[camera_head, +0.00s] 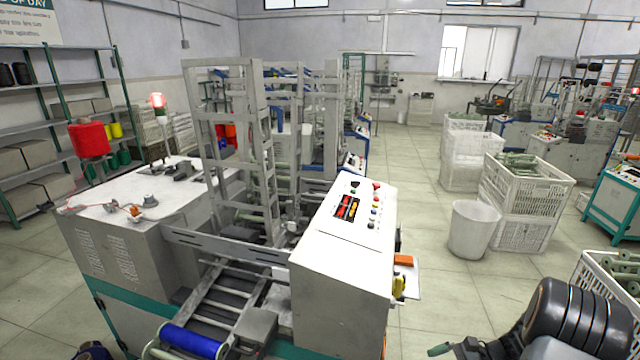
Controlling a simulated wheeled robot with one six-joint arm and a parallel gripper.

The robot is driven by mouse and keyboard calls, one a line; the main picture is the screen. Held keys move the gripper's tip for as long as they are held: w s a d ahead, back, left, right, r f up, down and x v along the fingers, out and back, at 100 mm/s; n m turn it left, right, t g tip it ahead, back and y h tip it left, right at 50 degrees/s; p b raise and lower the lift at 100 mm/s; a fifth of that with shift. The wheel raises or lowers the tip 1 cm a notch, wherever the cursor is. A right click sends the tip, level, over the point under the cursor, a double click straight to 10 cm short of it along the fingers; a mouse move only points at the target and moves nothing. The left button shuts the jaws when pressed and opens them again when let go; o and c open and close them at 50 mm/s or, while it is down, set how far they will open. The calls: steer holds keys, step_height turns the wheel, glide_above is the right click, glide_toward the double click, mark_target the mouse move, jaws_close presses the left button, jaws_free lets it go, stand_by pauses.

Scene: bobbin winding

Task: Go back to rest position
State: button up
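My arm shows at the bottom right, and its dark gripper (472,349) is low in the picture, partly cut off by the lower edge. A small green tip shows at the gripper's left end; I cannot tell whether it is held or lies behind. The finger gap is not clear. The winding machine (345,245) stands in the middle, with a white control box, a grey frame and a blue roller (193,340) at its front. The gripper is to the right of this machine and apart from it in the picture.
A crate (608,275) of green bobbins is at the right edge, close to my arm. Stacked white crates (520,205) and a white bin (473,230) stand farther back. Shelves (50,125) line the left. Tiled floor (435,285) is clear between machine and bin.

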steer(key=s+a+r+n+t+h, duration=0.2)
steer(key=s+a+r+n+h, duration=0.2)
steer(key=r, duration=0.6)
steer(key=s+a+r+n+t+h, duration=0.1)
steer(key=s+a+r+n+h, duration=0.3)
steer(key=a+r+n+h, duration=0.4)
steer(key=a+r+n, duration=0.1)
steer(key=n, duration=0.2)
steer(key=shift+a+r+t, duration=0.15)
steer(key=shift+r+t, duration=0.25)
steer(key=shift+c, duration=0.2)
